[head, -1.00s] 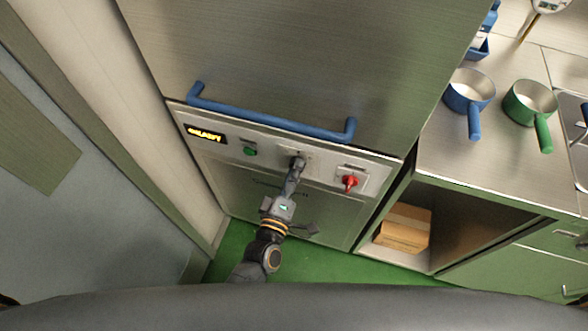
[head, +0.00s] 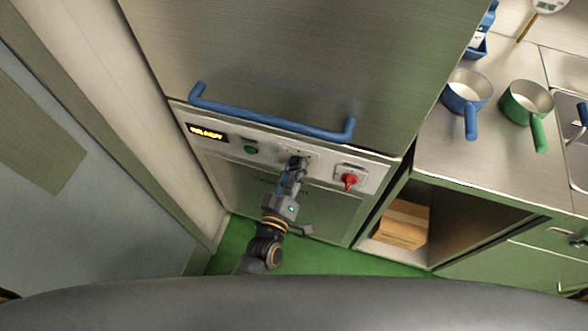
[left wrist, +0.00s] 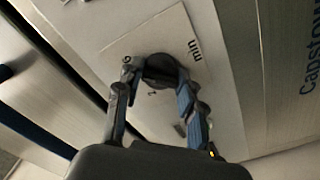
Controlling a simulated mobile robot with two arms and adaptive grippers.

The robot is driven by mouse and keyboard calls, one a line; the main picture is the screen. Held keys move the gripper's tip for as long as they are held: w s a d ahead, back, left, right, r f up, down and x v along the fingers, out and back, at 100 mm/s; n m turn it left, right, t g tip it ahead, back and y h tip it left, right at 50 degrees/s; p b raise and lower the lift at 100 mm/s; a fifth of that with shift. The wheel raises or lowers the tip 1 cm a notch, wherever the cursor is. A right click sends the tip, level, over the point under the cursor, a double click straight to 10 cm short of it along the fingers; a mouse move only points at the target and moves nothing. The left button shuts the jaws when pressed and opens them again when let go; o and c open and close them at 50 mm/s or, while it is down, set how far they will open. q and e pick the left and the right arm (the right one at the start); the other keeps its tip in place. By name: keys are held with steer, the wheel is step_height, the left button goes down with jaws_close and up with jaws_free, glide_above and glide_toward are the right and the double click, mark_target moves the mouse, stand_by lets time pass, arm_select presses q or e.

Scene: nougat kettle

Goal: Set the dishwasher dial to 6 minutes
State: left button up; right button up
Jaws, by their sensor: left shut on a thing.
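The dishwasher's control panel (head: 225,144) runs below its blue handle (head: 270,119). My left gripper (head: 295,162) is at the middle of the panel, shut on the dark dial. In the left wrist view the dial (left wrist: 160,68) sits between the two fingers of the gripper (left wrist: 158,82), on a light plate (left wrist: 125,45) marked "min". The fingers and the dial hide most of the scale, so I cannot read the setting. My right gripper is not in view.
A green button (head: 250,149) and a lit yellow display (head: 206,132) are left of the dial. A red switch (head: 349,180) is to its right. A blue pan (head: 465,92) and a green pan (head: 526,102) stand on the counter at right.

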arm_select(q)
steer(key=shift+f, duration=0.1)
steer(key=o, duration=1.2)
steer(key=shift+c, duration=0.2)
steer(key=shift+s, duration=0.1)
steer(key=v, duration=1.2)
